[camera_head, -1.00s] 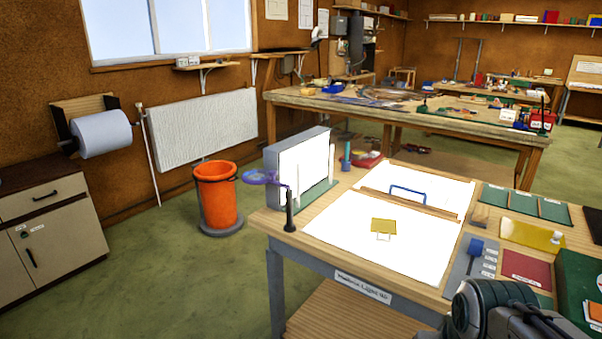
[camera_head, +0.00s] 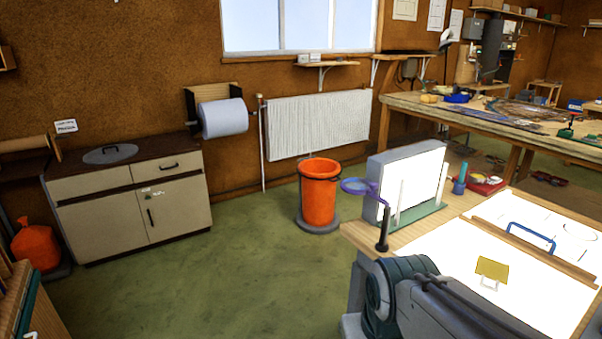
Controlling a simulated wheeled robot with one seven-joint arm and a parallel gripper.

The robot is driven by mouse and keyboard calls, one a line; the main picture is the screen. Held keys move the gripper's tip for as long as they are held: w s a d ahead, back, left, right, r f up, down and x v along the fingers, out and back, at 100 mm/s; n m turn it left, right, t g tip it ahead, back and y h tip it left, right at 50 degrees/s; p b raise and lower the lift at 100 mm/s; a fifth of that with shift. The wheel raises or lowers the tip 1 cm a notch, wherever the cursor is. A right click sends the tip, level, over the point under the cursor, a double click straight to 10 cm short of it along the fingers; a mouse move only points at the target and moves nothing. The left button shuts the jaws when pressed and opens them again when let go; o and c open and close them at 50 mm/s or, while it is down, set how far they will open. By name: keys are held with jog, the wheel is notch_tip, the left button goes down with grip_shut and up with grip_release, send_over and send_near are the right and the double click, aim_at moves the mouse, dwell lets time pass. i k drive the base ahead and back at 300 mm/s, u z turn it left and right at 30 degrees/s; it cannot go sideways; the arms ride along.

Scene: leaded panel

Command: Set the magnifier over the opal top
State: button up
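The magnifier (camera_head: 358,186) has a purple-blue ring and stands on a dark upright post at the bench's near left corner. Its ring reaches out to the left, past the bench edge and apart from the white top. The opal top (camera_head: 450,250) is a bright white flat surface on the bench, to the right of the magnifier. A yellow square piece (camera_head: 491,268) with a small pale frame at its front edge lies on it. My arm's grey links cover the near part of the bench. My gripper is not in view.
An upright white-faced panel (camera_head: 408,185) stands behind the magnifier. A wooden bar (camera_head: 520,243) with a blue handle (camera_head: 530,236) crosses the white top. An orange bucket (camera_head: 318,195) stands on the floor left of the bench. The green floor before the cabinet (camera_head: 130,208) is clear.

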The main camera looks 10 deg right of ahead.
aim_at(368, 187)
jog(key=u, duration=0.2)
jog(key=i, duration=1.35)
jog(key=z, duration=0.6)
